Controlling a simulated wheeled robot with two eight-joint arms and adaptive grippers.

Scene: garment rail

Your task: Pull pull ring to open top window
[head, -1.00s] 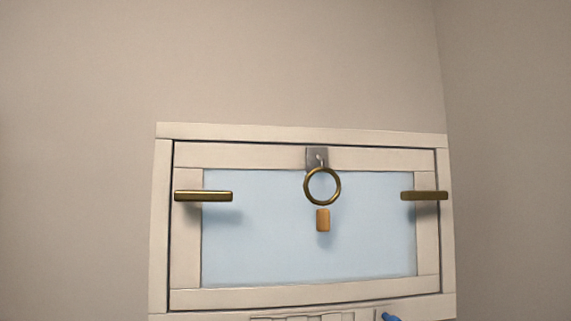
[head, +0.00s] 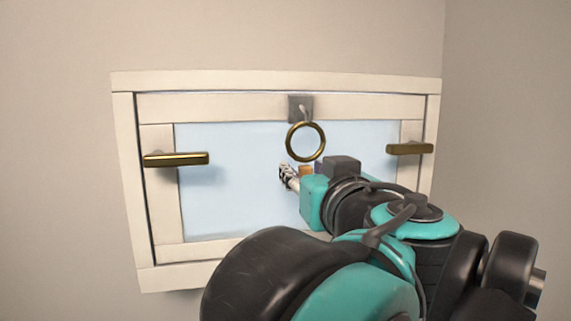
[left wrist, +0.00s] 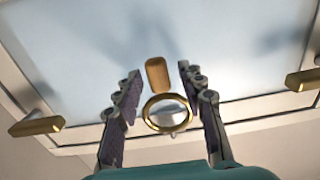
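The brass pull ring (head: 290,148) hangs from a grey metal plate (head: 300,106) at the top of the white-framed top window (head: 215,107). The window with its pale blue pane looks closed. My left gripper (head: 286,174) is just below the ring in the head view, with its arm covering the lower right of the window. In the left wrist view the gripper (left wrist: 158,80) is open, and the ring (left wrist: 147,113) appears between its two fingers, touching neither as far as I can see. How far it lies in depth is unclear. My right gripper is not in view.
Two brass bar handles stick out, one at the left (head: 176,159) and one at the right (head: 410,149) of the window. A small tan block (left wrist: 157,74) shows by the ring, partly hidden in the head view. Plain walls surround the frame.

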